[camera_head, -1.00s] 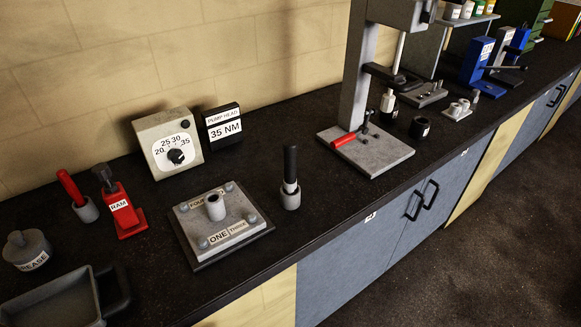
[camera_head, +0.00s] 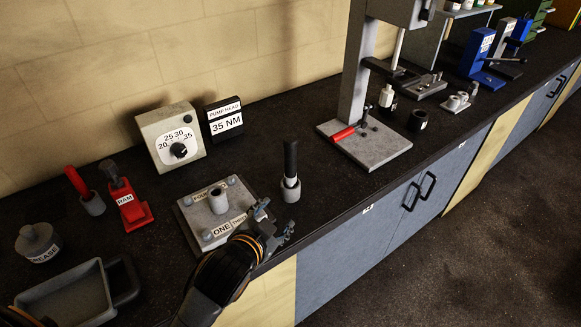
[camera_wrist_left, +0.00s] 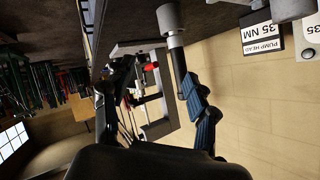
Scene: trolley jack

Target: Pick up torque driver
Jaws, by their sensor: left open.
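The torque driver (camera_head: 290,160) appears to be the black-handled tool standing upright in a small grey cup (camera_head: 290,192), right of the grey plate marked ONE. My left gripper (camera_head: 276,219) is open and empty, just in front of the cup and over the plate's right front corner, apart from the driver. In the left wrist view, which is upside down, the driver's black handle (camera_wrist_left: 179,62) and the grey cup (camera_wrist_left: 171,20) show beyond a blue-grey finger. The finger partly overlaps the handle's end in that view. My right gripper is not in view.
The grey plate (camera_head: 183,215) with a central post lies left of the driver. A press (camera_head: 372,150) with a red handle stands to the right. A dial box (camera_head: 170,140) and a 35 NM sign (camera_head: 224,119) are behind. Bare bench lies between driver and press.

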